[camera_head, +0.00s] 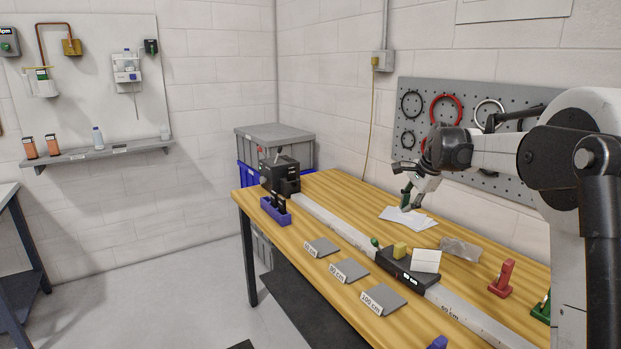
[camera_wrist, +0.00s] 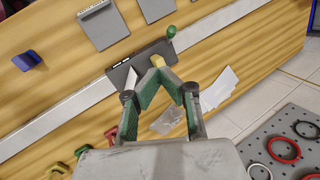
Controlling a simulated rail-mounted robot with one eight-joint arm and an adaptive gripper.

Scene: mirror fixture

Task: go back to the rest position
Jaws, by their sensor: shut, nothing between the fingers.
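My gripper (camera_head: 405,203) is shut and empty, held above the back part of the wooden bench (camera_head: 333,189), near some white papers (camera_head: 408,218). In the wrist view, the green-padded fingertips of my gripper (camera_wrist: 158,68) meet in front of the dark carriage on the rail. My arm comes in from the right in the head view. No object shows between the fingers.
A pale rail (camera_head: 335,227) runs along the bench, bearing a dark carriage (camera_head: 392,268) with a white card. Labelled grey plates (camera_head: 350,270), a red holder (camera_head: 502,279) and a blue holder (camera_head: 275,212) stand around it. A pegboard (camera_head: 455,100) with rings rises behind.

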